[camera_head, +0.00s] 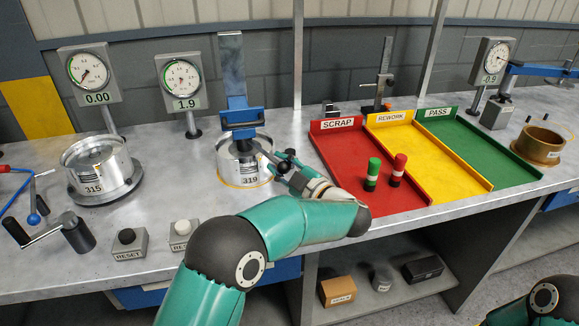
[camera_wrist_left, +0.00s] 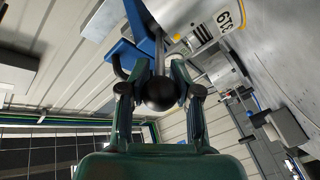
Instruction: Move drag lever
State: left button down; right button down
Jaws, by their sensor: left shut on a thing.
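The drag lever shows in the left wrist view as a grey rod (camera_wrist_left: 159,50) ending in a round black knob (camera_wrist_left: 161,93). My left gripper (camera_wrist_left: 160,92) is shut on this knob, one finger on each side. In the head view my left gripper (camera_head: 283,167) is at the right side of the blue press (camera_head: 238,100). The press stands over a silver clutch drum labelled 319 (camera_head: 238,172).
Red (camera_head: 333,160), yellow (camera_head: 440,160) and green (camera_head: 490,155) trays lie to the right. Two pegs, green (camera_head: 372,170) and red (camera_head: 397,168), stand in the red tray. Drum 315 (camera_head: 100,168) and a crank (camera_head: 72,232) are left. Two reset buttons (camera_head: 128,243) sit near the front edge.

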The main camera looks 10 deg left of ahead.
pick_arm(q)
jog(key=shift+w+d+f, duration=0.15)
jog(key=shift+w+d, duration=0.05)
jog(key=c, duration=1.2)
grip_release()
jog(key=shift+a, duration=0.1)
jog(key=v, duration=0.7)
jog(key=shift+d, duration=0.25)
jog(key=shift+s, duration=0.1)
